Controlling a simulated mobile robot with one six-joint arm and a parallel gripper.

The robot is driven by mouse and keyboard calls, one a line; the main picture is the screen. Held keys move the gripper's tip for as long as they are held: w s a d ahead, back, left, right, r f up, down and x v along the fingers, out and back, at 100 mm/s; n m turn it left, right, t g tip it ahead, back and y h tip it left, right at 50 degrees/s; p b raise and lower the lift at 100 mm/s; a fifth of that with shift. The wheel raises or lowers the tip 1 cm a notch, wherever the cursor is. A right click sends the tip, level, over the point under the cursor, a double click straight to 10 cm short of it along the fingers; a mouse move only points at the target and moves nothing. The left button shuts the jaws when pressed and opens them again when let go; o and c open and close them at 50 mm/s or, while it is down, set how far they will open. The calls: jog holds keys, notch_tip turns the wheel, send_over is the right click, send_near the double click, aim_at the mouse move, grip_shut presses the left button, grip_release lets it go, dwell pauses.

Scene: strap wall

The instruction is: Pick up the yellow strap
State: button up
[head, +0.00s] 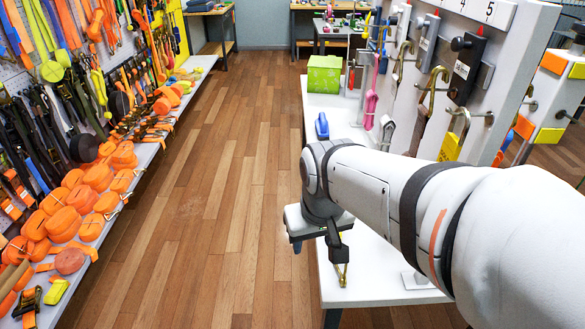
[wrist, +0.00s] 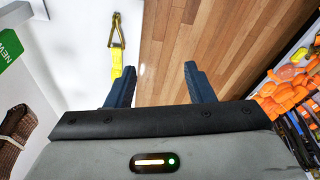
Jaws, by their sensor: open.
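A yellow strap (wrist: 117,62) with a metal wire hook (wrist: 117,30) lies on the white shelf near its edge in the wrist view. In the head view, a small gold-coloured hook (head: 342,275) shows on the shelf (head: 380,270) just below my gripper (head: 317,243). In the wrist view my gripper (wrist: 160,75) is open and empty. The strap lies left of the left finger, its near end close to that fingertip. Between the fingers is mostly bare floor. How high the fingers are above the shelf is hard to tell.
A panel at right carries hooks with hanging straps, including a yellow one (head: 449,148). A green box (head: 324,76) and a blue item (head: 322,126) stand on the shelf. Orange strap rolls (head: 90,185) fill the left rack. The wooden aisle (head: 205,200) is clear.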

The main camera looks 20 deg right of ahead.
jog(key=w+d+f+m+p, duration=0.1)
jog(key=w+d+f, duration=0.2)
jog(key=w, duration=0.3)
jog(key=w+d+f+m+g+p, duration=0.1)
jog(key=w+d+f+p, duration=0.1)
jog(key=w+d, duration=0.4)
jog(key=w+d+f+m+g+p, duration=0.1)
jog(key=w+d+f, duration=0.4)
jog(key=w, duration=0.1)
jog(key=shift+w+p, duration=0.1)
jog(key=shift+p, duration=0.3)
notch_tip(320, 180, down, 8)
jog(key=shift+a+r+p, duration=0.1)
jog(key=shift+a+p, duration=0.05)
jog(key=shift+p, duration=0.5)
jog(key=shift+s, duration=0.2)
grip_shut()
